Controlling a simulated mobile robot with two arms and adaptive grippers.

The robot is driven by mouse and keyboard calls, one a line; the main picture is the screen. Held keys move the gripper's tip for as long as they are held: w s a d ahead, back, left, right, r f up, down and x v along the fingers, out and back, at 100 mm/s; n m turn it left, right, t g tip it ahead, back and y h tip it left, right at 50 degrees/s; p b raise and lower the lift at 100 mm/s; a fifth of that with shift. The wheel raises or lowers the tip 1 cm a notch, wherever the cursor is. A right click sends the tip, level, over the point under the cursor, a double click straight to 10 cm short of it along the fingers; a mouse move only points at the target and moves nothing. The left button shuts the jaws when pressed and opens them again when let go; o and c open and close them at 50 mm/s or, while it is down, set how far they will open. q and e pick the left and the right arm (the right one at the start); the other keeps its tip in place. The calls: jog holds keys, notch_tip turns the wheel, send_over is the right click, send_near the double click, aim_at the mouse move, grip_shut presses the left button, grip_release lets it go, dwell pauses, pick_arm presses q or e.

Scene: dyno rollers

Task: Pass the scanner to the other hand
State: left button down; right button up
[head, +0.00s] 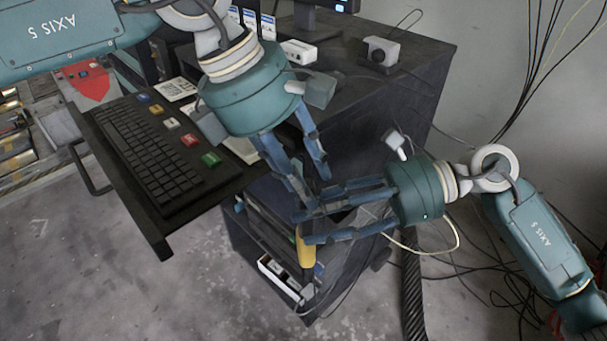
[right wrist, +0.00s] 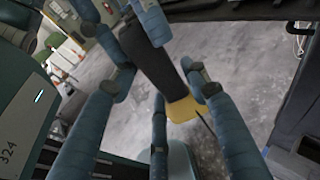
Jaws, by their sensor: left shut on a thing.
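The scanner shows in the head view as a yellow piece (head: 306,250) hanging below the crossed fingers of both grippers. In the right wrist view it has a dark body (right wrist: 152,58) and a yellow end (right wrist: 183,109). My left gripper (head: 300,188) comes down from above and is shut on the scanner's upper part. My right gripper (head: 303,224) comes in from the right with its fingers spread around the scanner. In the right wrist view there are gaps between those fingers and the scanner, so it looks open. The fingers hide much of the scanner in the head view.
A dark cabinet (head: 400,105) stands behind the grippers, with a pull-out keyboard shelf (head: 166,240) at left. A small grey box (head: 381,51) sits on top. Loose cables (head: 480,255) lie on the floor at right. The concrete floor (head: 100,290) at lower left is clear.

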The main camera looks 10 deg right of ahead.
jog(key=shift+o, duration=0.8)
jog(key=shift+w, duration=0.15)
jog(key=shift+d, duration=0.1)
